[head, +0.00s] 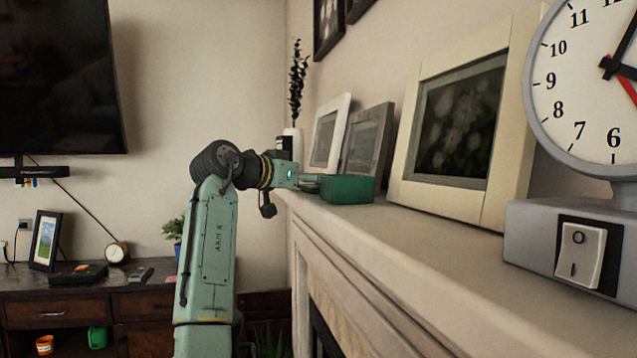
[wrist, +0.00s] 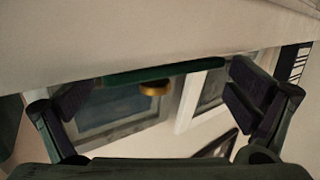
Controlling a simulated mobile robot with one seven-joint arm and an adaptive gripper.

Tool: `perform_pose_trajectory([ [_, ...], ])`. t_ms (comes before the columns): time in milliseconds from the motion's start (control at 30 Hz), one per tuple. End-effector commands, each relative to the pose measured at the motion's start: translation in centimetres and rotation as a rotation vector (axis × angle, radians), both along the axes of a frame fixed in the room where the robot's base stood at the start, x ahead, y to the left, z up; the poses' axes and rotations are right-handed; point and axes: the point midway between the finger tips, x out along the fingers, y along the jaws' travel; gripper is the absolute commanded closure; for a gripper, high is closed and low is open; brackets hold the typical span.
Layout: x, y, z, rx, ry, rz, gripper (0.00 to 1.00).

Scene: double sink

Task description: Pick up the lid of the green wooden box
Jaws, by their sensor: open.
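The green wooden box (head: 347,190) sits on the mantel shelf, near its far end. In the wrist view, the lid (wrist: 180,70) shows as a thin green strip with a round brass knob (wrist: 155,88) pointing down the picture. The pale ledge hides the rest of the box there. My gripper (head: 314,182) is at the left side of the box in the head view, very close to it; whether it touches is unclear. In the wrist view, my gripper (wrist: 158,98) is open, its fingers wide apart on either side of the lid and knob, with nothing held.
Picture frames lean on the wall behind the box: a white one (head: 328,135), a grey one (head: 367,140) and a large cream one (head: 465,120). A vase with a dark plant (head: 297,90) stands beyond. A large clock (head: 590,90) stands at right. The front shelf (head: 440,235) is clear.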

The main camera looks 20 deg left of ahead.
Motion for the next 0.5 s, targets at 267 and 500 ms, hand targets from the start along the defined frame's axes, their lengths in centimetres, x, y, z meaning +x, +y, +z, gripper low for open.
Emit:
perform_pose_trajectory([
  [267, 0.07, -0.03, -0.09, 0.000, 0.000, 0.000, 0.04],
  [500, 0.05, -0.03, -0.08, 0.000, 0.000, 0.000, 0.20],
])
